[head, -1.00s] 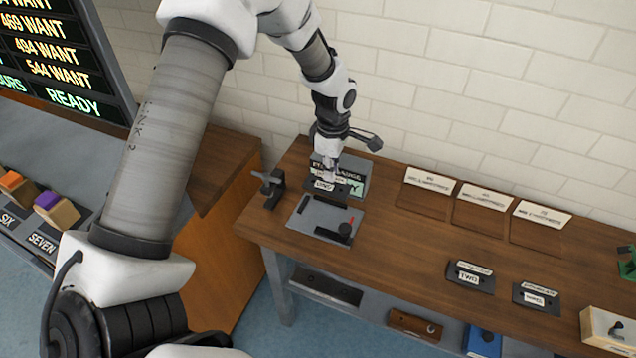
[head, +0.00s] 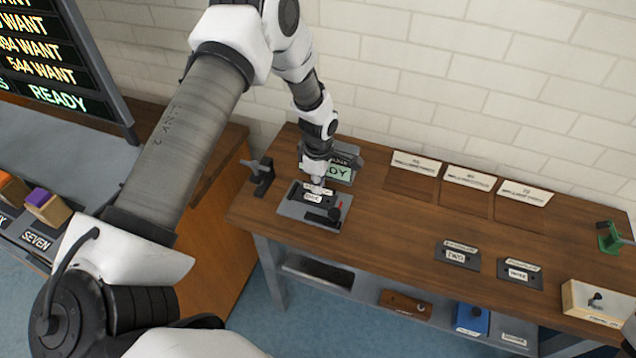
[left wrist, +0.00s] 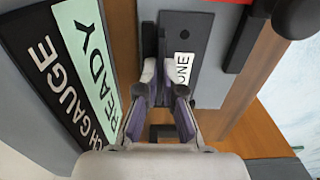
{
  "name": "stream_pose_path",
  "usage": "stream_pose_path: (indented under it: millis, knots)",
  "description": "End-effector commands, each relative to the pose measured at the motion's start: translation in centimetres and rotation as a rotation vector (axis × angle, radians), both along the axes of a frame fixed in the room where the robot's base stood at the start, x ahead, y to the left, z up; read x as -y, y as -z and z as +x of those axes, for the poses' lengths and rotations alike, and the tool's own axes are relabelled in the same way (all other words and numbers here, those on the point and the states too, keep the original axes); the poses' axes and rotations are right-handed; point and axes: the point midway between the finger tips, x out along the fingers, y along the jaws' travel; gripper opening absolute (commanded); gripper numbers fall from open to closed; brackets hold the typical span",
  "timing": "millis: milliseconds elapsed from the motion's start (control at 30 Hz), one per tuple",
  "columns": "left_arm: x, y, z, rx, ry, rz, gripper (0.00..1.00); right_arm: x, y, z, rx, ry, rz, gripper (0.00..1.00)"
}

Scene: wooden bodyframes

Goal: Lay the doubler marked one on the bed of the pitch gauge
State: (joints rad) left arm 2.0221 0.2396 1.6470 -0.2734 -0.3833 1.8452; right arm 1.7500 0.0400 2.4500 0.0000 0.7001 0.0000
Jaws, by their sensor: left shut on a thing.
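The doubler marked one (head: 313,198) is a dark plate with a white label. It is over the grey bed of the pitch gauge (head: 288,209), near the bed's back edge. My left gripper (head: 318,187) is shut on it from above. In the left wrist view the doubler (left wrist: 188,42) shows its hole and the label ONE between and beyond the fingertips (left wrist: 166,77). I cannot tell whether its underside touches the bed. The gauge's sign (head: 330,172) stands behind, partly hidden by the gripper, and reads READY.
A black slide with a red part (head: 326,215) sits at the bed's front right. A black clamp-like stand (head: 261,177) is left of the gauge. Doublers two (head: 457,255) and three (head: 519,271) lie farther right. The bench middle (head: 395,225) is clear.

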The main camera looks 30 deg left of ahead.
Motion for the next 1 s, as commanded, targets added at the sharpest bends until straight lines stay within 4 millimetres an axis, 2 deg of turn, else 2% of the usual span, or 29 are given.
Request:
stream_pose_path:
  millis: [33,67,100,667,767,867,1000]
  knots:
    - [0.1,0.4,-0.3,-0.007,0.0,-0.001,0.16,0.0,0.1,0.0,0.0,0.0,0.0,0.4]
    - [0.1,0.4,-0.3,-0.007,0.0,-0.001,0.27,0.0,0.1,0.0,0.0,0.0,0.0,0.4]
    - [0.1,0.4,-0.3,-0.008,0.0,-0.001,0.31,0.0,0.1,0.0,0.0,0.0,0.0,0.4]
    - [0.1,0.3,-0.3,-0.008,0.0,-0.001,0.31,0.0,0.1,0.0,0.0,0.0,0.0,0.4]
    - [0.1,-0.5,-0.3,-0.007,0.0,-0.001,0.31,0.0,-0.2,0.0,0.0,0.0,0.0,0.4]
    - [0.0,-2.0,-0.1,-0.004,-0.001,-0.002,0.31,0.0,0.4,0.0,0.0,0.0,0.0,0.4]
    - [0.0,-5.7,-0.1,-0.001,0.0,-0.001,0.31,0.0,1.2,0.0,0.0,0.0,0.0,0.4]
